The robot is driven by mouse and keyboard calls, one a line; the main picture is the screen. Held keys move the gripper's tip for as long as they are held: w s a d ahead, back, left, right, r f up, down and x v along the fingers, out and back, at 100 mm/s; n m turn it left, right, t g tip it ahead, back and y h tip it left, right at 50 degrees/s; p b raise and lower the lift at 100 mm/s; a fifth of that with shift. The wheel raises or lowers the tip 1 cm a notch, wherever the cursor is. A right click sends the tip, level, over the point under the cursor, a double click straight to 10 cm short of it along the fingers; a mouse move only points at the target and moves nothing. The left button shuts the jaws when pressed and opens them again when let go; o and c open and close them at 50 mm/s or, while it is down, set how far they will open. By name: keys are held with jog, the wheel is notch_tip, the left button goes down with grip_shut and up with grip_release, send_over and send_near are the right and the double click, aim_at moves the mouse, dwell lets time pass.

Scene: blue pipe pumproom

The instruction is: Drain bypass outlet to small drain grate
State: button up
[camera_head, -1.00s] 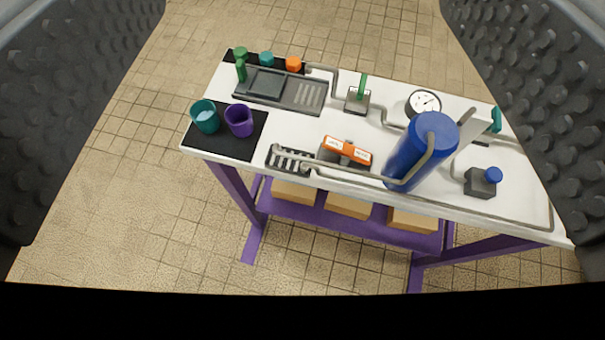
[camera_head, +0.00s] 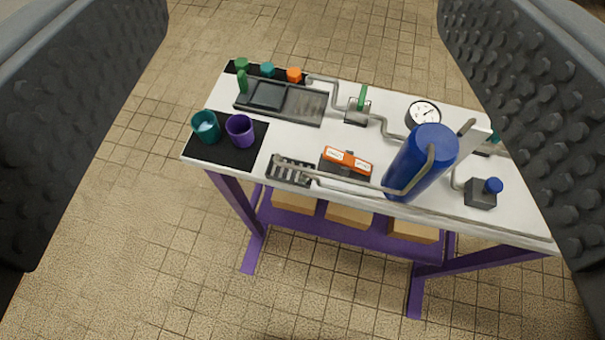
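My gripper (camera_head: 303,130) is open and empty, its two ridged dark fingers wide apart at the picture's left and right edges, with the table seen between them. The small drain grate (camera_head: 290,170) lies at the table's front edge, left of the middle. A grey bypass pipe (camera_head: 345,184) runs from near the blue cylinder (camera_head: 422,160) to the left and ends at or over the grate. An orange-topped valve (camera_head: 347,159) with white labels sits behind this pipe. A black block with a blue knob (camera_head: 493,185) stands right of the cylinder.
A teal cup (camera_head: 206,127) with pale contents and a purple cup (camera_head: 240,130) stand on a black mat (camera_head: 228,156) at left. A larger grated tray (camera_head: 282,101), a green-handled valve (camera_head: 361,98) and a round gauge (camera_head: 424,114) are farther back. Tiled floor surrounds the table.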

dwell(0.4)
jog(key=c, duration=0.8)
